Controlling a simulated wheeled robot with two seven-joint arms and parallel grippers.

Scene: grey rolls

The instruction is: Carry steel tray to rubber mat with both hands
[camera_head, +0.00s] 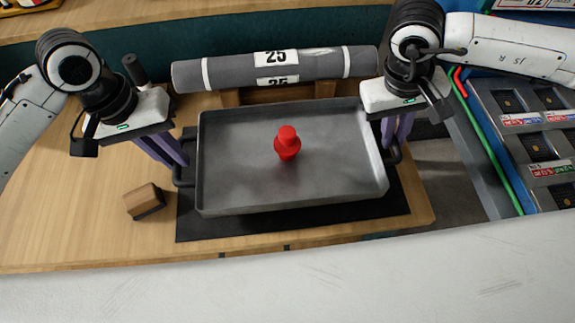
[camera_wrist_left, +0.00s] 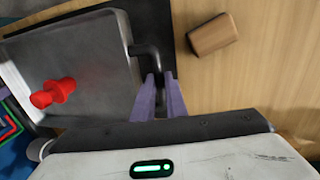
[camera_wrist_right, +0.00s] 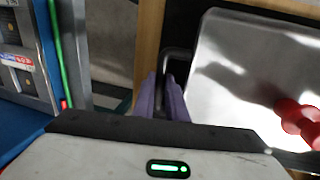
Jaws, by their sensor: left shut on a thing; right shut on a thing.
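The grey steel tray (camera_head: 240,150) is over the black rubber mat (camera_head: 240,228), and the mat shows along its front and sides. I cannot tell whether the tray touches the mat. A red knobbed object (camera_head: 287,146) stands upright in the tray; it also shows in the left wrist view (camera_wrist_left: 52,92) and the right wrist view (camera_wrist_right: 297,120). My left gripper (camera_head: 182,163) is shut on the tray's left handle (camera_wrist_left: 150,52). My right gripper (camera_head: 390,143) is shut on the tray's right handle (camera_wrist_right: 176,56). The purple fingers partly hide both handles.
A brown block (camera_head: 146,201) lies on the wooden table (camera_head: 80,225) left of the mat. A grey roll (camera_head: 222,73) labelled 25 lies behind the tray. A rack with dark compartments (camera_head: 530,120) stands at the right beyond the table's edge.

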